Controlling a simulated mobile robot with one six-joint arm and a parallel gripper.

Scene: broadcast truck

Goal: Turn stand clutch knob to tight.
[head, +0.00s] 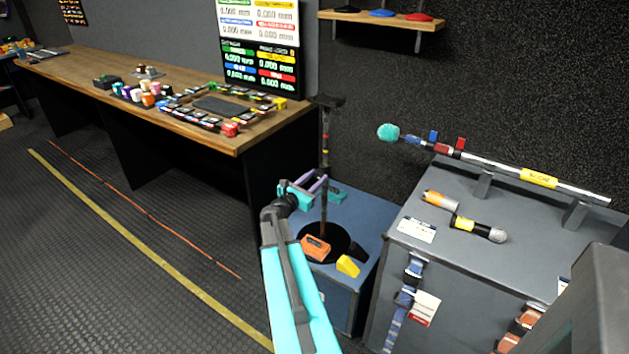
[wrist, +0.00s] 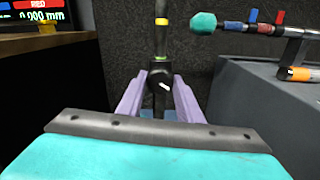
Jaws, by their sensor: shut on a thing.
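The stand has a dark upright pole (head: 325,135) with red and yellow bands and a round black base. In the wrist view its pole (wrist: 161,38) rises behind the black clutch knob (wrist: 158,77), which carries a short white mark slanting down to the right. My gripper (head: 320,180) reaches the pole at mid-height. In the wrist view my gripper's purple fingers (wrist: 160,92) stand on either side of the knob, shut on it. In the head view the knob is hidden by the fingers. I see no label for tight.
A grey case (head: 395,265) at right holds a boom pole (head: 540,179) and microphones. A long wooden desk (head: 200,65) is at left; the floor before it is open.

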